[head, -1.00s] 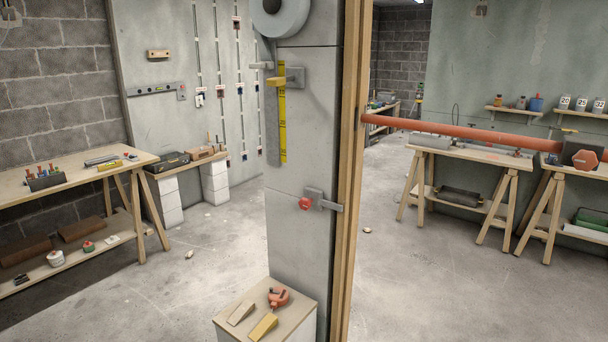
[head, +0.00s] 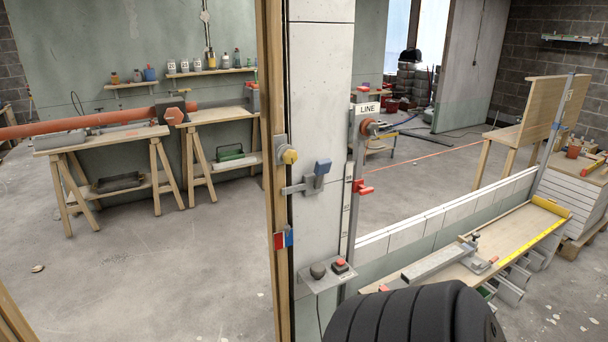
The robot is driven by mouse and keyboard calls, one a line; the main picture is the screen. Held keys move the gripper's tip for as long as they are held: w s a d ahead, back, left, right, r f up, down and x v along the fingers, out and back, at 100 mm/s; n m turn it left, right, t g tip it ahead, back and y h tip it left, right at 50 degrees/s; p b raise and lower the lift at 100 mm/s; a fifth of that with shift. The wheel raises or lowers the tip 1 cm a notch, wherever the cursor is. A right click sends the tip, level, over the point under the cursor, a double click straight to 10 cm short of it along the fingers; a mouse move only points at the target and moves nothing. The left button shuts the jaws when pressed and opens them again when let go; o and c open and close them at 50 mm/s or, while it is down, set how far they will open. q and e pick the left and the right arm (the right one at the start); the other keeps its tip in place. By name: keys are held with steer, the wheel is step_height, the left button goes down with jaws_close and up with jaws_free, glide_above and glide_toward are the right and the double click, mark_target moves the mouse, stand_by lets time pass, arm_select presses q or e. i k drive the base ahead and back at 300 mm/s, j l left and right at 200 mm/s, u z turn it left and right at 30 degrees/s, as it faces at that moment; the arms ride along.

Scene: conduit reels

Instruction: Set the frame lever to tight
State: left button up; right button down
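A grey lever with a blue end (head: 321,168) sticks out sideways from the wooden door frame (head: 272,130), across the edge of the pale wall panel (head: 322,90). A round yellow knob (head: 289,156) on a grey plate sits just above its left end. A small red and blue plate (head: 284,240) is fixed lower on the frame. I cannot tell for sure which of these is the frame lever, nor read a tight mark. Neither of my grippers is in view.
A shelf with two black and red knobs (head: 330,268) juts from the panel below. A post with a red handle (head: 363,188) and LINE sign (head: 368,109) stands to its right. A low block wall (head: 430,222) runs right.

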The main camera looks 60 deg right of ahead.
mark_target(322, 166)
steer(key=z, duration=2.15)
